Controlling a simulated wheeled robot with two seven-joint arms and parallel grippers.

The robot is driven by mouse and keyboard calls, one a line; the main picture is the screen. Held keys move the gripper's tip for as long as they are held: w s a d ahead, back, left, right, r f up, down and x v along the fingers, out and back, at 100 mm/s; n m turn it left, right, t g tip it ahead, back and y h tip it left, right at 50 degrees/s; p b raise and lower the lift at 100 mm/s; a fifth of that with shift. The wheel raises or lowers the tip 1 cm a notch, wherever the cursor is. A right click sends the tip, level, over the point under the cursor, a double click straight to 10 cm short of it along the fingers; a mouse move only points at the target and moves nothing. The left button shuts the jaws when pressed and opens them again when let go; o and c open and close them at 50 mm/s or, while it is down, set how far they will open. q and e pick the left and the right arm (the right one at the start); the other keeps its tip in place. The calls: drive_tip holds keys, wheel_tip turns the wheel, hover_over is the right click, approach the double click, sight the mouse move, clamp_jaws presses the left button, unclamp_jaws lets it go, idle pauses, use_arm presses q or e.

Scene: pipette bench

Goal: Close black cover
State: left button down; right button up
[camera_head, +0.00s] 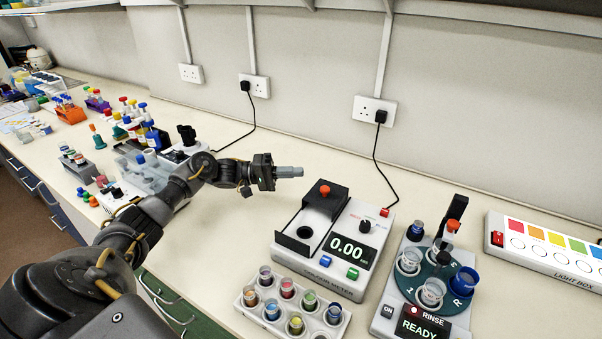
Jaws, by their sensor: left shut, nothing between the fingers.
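The colour meter (345,281) is a white box on the bench with a black display reading 0.00. On its left half is a dark round well (304,232), uncovered, with black edging around it. The black cover (324,202), with a red knob on top, sits at the back of the meter, behind the well. My left gripper (289,172) is shut and empty. It points right, appears above the bench, and shows up and left of the cover, apart from it. My right gripper is not in view.
A rack of small coloured vials (292,309) stands in front of the meter. A rinse station (429,284) stands to its right, with a light box (548,244) beyond. A black cable runs behind the meter. Bottles and racks crowd the left.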

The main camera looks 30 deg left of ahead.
sight(318, 189)
use_arm(q)
drive_tip(key=p+x, duration=0.3)
drive_tip(key=x, duration=0.5)
drive_tip(key=shift+d+r, duration=0.15)
drive_tip(key=shift+d, duration=0.1)
drive_tip(key=shift+s+d+f+p, duration=0.15)
drive_tip(key=shift+s+p, duration=0.2)
drive_tip(key=shift+s, duration=0.2)
drive_tip(key=shift+s+f+p, duration=0.2)
drive_tip(key=shift+s+p, duration=0.1)
drive_tip(key=shift+s, duration=0.25)
drive_tip(key=shift+s+f, duration=0.15)
drive_tip(key=shift+s, duration=0.5)
drive_tip(key=shift+d+f, duration=0.1)
drive_tip(key=shift+p, duration=0.3)
